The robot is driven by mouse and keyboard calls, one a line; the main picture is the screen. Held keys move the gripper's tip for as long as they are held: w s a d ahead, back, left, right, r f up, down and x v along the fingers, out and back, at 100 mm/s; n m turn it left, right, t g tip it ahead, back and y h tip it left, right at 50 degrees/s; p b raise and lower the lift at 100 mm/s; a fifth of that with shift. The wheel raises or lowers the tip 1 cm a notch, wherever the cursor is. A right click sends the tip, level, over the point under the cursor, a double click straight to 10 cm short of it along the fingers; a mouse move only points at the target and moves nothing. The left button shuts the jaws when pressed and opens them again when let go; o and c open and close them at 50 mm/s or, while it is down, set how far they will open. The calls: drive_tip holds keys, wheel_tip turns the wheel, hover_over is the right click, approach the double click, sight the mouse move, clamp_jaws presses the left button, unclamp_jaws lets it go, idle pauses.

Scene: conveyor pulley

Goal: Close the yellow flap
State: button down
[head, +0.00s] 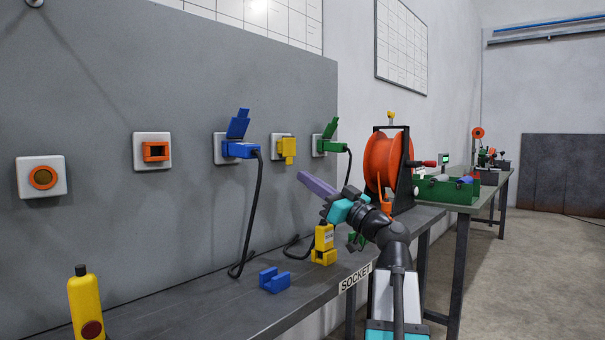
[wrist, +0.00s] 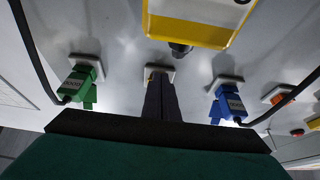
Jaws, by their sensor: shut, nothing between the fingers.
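The yellow flap (head: 289,148) is on a white wall socket between the blue and green ones. It looks lowered over the socket front, its lower end hanging below the plate; whether it lies flush I cannot tell. My gripper (head: 305,177) is shut and empty, its purple fingers pointing at the panel, below and right of the flap in the head view. In the wrist view the dark fingers (wrist: 161,84) overlap the yellow socket's white plate (wrist: 167,70) and hide most of it. Contact with the flap cannot be told.
A blue plug (head: 240,150) and a green plug (head: 331,147) sit in the neighbouring sockets, their flaps raised, cables hanging. A yellow plug (head: 324,240) and a blue block (head: 274,281) are on the bench (head: 215,303).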

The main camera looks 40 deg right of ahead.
drive_tip(key=p+v, duration=0.2)
drive_tip(key=v, duration=0.8)
drive_tip(key=shift+p, duration=0.3)
drive_tip(key=shift+s, duration=0.15)
